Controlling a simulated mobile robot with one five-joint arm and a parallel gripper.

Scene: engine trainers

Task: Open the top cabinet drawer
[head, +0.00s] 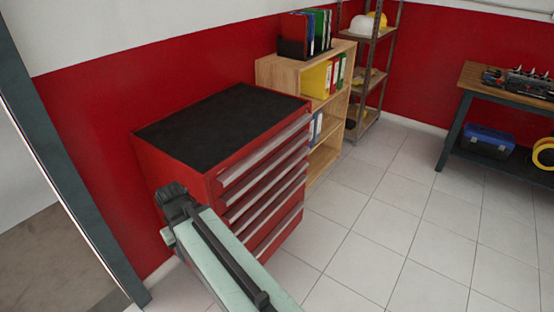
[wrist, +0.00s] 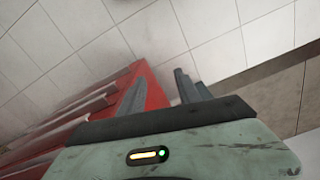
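The red cabinet (head: 172,165) with a black top stands against the red wall in the head view. Its front faces right and has several drawers with long pale handles. The top drawer (head: 262,152) is just under the top edge and looks shut. My gripper (head: 172,192) is by the cabinet's near left side, away from the drawer handles; my arm covers the lower near part of the cabinet. In the wrist view the cabinet (wrist: 152,90) and its handles show at left. My gripper (wrist: 160,76) has its dark fingers apart, with nothing seen between them.
A wooden shelf (head: 268,76) with binders stands just beyond the cabinet, then a metal rack (head: 375,95) with helmets. A workbench (head: 465,85) is at far right. A dark door frame (head: 75,190) is at left. Tiled floor (head: 385,225) right of the cabinet is clear.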

